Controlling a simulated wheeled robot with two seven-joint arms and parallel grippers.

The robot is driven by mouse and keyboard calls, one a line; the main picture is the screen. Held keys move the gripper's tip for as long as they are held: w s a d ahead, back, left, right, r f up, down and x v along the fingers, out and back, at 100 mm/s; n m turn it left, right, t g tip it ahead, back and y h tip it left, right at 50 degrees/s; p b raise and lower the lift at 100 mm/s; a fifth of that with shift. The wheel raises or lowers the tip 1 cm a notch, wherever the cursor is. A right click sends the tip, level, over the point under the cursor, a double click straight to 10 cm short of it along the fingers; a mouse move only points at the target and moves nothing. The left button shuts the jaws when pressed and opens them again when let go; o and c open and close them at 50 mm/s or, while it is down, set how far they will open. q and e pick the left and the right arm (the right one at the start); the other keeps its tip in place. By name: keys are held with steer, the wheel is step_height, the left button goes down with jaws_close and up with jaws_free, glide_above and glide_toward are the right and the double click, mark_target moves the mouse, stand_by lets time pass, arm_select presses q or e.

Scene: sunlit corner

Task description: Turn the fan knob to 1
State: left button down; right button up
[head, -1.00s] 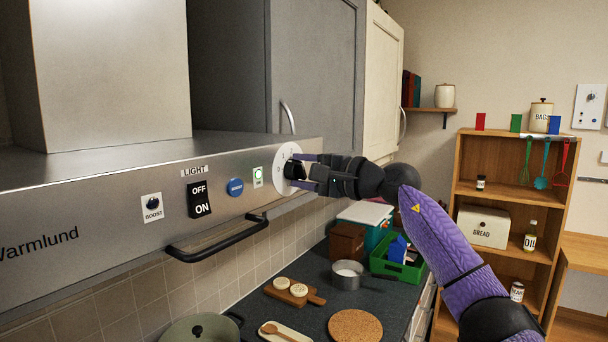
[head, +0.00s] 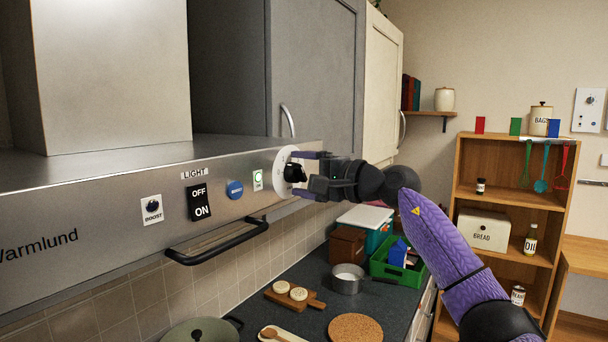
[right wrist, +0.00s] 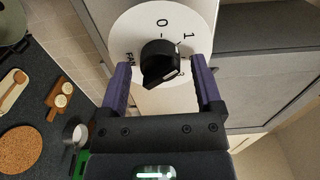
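The fan knob (head: 293,173) is black and sits on a round white dial (head: 281,166) at the right end of the hood's front panel. In the right wrist view the knob (right wrist: 158,62) shows a pale mark on its lower right side; the dial (right wrist: 128,35) carries 0, 1 and letters that look like FAN, partly covered. Which number the mark points to I cannot tell. My right gripper (head: 304,174) is open, its purple fingers either side of the knob with gaps; it also shows in the right wrist view (right wrist: 160,66). My left gripper is out of view.
A black rail (head: 217,244) juts out below. The counter underneath holds a pot (head: 347,279) and a green crate (head: 398,268).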

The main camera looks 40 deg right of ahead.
steer(key=b+v, duration=0.7)
steer(key=v, duration=0.3)
stand_by(0.4)
